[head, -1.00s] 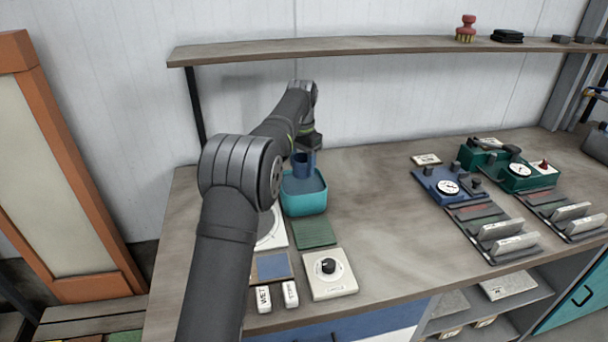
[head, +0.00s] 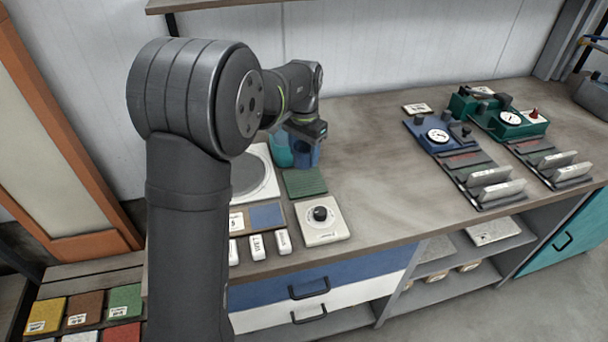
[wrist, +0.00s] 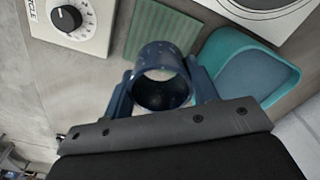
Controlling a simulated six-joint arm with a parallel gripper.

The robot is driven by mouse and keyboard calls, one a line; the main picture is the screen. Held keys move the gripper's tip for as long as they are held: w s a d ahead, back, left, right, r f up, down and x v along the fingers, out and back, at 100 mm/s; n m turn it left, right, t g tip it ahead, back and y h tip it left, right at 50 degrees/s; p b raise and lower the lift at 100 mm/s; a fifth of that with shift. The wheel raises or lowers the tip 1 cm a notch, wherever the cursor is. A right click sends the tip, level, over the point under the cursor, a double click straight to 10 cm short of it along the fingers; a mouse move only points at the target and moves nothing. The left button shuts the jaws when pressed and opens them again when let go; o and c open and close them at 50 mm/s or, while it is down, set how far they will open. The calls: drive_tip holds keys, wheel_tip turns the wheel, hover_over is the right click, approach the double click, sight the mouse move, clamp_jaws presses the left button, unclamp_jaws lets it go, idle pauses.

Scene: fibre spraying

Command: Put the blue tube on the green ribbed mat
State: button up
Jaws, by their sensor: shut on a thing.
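The blue tube (wrist: 163,57) is in my gripper (wrist: 163,88) in the wrist view, with a finger on each side of it. Its open end faces the camera. In the head view the tube (head: 306,153) hangs below my gripper (head: 306,135), in front of the teal tub (head: 281,152). The green ribbed mat (head: 305,182) lies flat on the bench just nearer than the tube. In the wrist view the mat (wrist: 158,27) shows bare behind the tube's rim, and the tub (wrist: 285,75) is to the right. I cannot tell the tube's height above the bench.
A white dial box (head: 320,222) stands nearer than the mat. A white plate with a grey disc (head: 252,175) is left of the mat. Blue and green gauge devices (head: 437,136) stand to the right. The bench between them and the mat is clear.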

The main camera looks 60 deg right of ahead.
drive_tip(key=shift+f, duration=3.55)
drive_tip(key=shift+f, duration=0.15)
drive_tip(key=o, duration=1.2)
drive_tip(key=shift+c, duration=0.2)
wheel_tip(320, 180, up, 12)
drive_tip(key=shift+r, duration=0.2)
